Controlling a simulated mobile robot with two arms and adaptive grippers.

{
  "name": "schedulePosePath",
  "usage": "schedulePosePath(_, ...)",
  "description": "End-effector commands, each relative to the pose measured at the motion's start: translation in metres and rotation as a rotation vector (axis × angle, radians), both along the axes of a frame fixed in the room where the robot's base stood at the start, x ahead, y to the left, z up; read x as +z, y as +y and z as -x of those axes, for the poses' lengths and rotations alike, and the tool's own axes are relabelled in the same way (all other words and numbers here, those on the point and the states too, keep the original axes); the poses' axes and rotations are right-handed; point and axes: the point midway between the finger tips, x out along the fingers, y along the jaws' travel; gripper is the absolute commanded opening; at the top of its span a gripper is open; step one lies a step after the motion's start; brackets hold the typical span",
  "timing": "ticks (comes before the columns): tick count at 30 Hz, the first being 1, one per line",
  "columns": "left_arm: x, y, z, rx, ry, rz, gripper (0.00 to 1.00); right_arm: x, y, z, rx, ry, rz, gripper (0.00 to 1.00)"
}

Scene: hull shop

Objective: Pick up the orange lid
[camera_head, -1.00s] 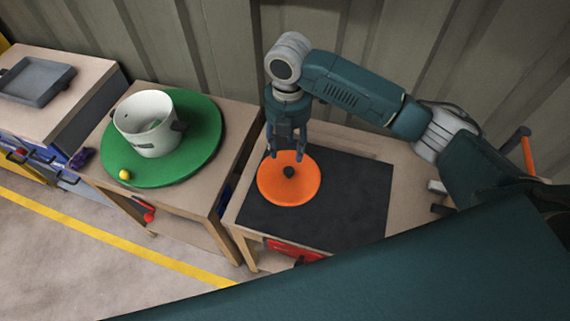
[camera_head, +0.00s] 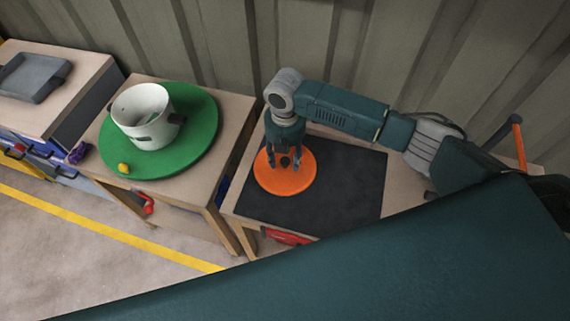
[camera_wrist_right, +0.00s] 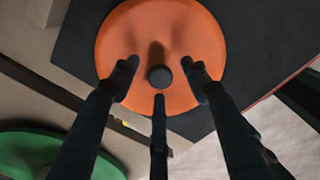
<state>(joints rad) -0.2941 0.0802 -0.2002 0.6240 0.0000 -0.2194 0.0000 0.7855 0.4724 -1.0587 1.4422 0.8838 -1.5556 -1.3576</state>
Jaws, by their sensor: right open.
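The orange lid (camera_head: 288,180) is a flat disc with a dark round knob (camera_wrist_right: 160,77) at its centre. It lies on a black mat (camera_head: 345,190) on the right-hand workbench. My right gripper (camera_head: 285,166) points down over the lid. In the right wrist view its open fingers (camera_wrist_right: 160,80) stand around the knob, apart from it, with nothing held. Whether the fingertips touch the lid, I cannot tell. My left gripper is in neither view.
To the left, a green round board (camera_head: 203,140) bears a white pot (camera_head: 130,105) and a small yellow object (camera_head: 124,169). A grey tray (camera_head: 33,77) sits on the far left cabinet. A corrugated wall (camera_head: 220,45) stands close behind. The mat right of the lid is clear.

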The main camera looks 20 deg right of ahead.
Motion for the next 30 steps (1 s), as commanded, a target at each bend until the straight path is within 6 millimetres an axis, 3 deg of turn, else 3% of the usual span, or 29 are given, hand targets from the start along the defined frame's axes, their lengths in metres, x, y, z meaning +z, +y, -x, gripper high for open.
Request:
schedulePosePath(1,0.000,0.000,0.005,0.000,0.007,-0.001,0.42,0.000,0.000,0.000,0.000,0.000,0.000,0.42)
schedulePosePath(6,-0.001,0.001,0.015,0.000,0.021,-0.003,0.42,0.000,0.000,0.000,0.000,0.000,0.000,0.08)
schedulePosePath(8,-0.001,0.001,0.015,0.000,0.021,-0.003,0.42,0.000,0.000,0.000,0.000,0.000,0.000,0.00)
schedulePosePath(20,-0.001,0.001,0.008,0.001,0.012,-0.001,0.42,0.007,0.000,-0.001,-0.001,-0.001,-0.002,0.00)
schedulePosePath(26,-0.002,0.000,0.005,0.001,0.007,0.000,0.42,0.034,0.000,-0.002,0.001,-0.005,-0.002,0.00)
schedulePosePath(30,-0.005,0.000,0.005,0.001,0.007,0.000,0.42,0.070,0.000,-0.002,0.000,-0.007,-0.002,0.00)
